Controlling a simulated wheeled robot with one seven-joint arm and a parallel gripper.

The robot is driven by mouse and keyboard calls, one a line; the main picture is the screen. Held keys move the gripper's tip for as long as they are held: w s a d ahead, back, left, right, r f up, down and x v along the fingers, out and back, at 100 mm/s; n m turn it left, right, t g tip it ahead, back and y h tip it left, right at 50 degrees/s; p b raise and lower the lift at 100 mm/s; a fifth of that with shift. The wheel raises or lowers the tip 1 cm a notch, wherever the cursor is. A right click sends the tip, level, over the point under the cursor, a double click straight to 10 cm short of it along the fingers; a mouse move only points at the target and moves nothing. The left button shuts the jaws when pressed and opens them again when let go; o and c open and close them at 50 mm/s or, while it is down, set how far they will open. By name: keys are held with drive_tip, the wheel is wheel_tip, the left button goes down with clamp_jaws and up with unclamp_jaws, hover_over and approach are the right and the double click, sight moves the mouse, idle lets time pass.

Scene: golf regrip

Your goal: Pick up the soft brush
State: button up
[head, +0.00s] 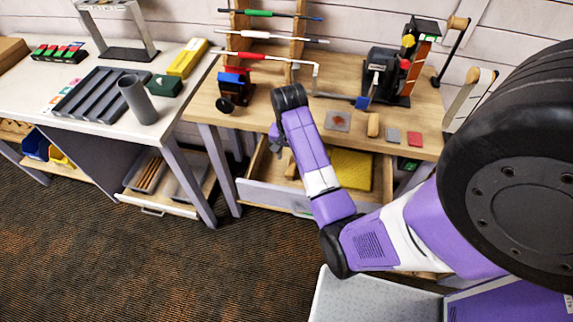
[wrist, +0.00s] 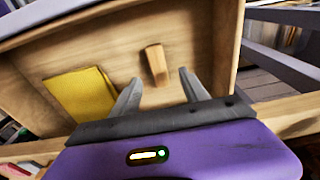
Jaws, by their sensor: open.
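A small wooden block-shaped piece (wrist: 155,65) lies in the open drawer (wrist: 110,45) in the wrist view; it looks like the soft brush, but I see no bristles. My gripper (wrist: 159,78) is open above the drawer, and the piece shows just beyond and between its fingertips, with nothing held. In the head view my gripper (head: 275,142) hangs over the left part of the drawer (head: 262,192), and the wooden piece (head: 291,166) is partly hidden by my arm.
A yellow cloth or pad (wrist: 80,95) lies in the drawer beside the piece. The drawer's walls surround both. The wooden workbench (head: 320,100) above carries a vise-like device (head: 385,75), a tan block (head: 373,125) and small pads. A grey-topped table (head: 60,95) stands at left.

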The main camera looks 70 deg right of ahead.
sight(291, 165)
drive_tip(key=f, duration=0.4)
drive_tip(key=f+p, duration=0.1)
drive_tip(key=f, duration=0.1)
drive_tip(key=shift+d+f, duration=0.2)
drive_tip(key=shift+d, duration=0.1)
clamp_jaws()
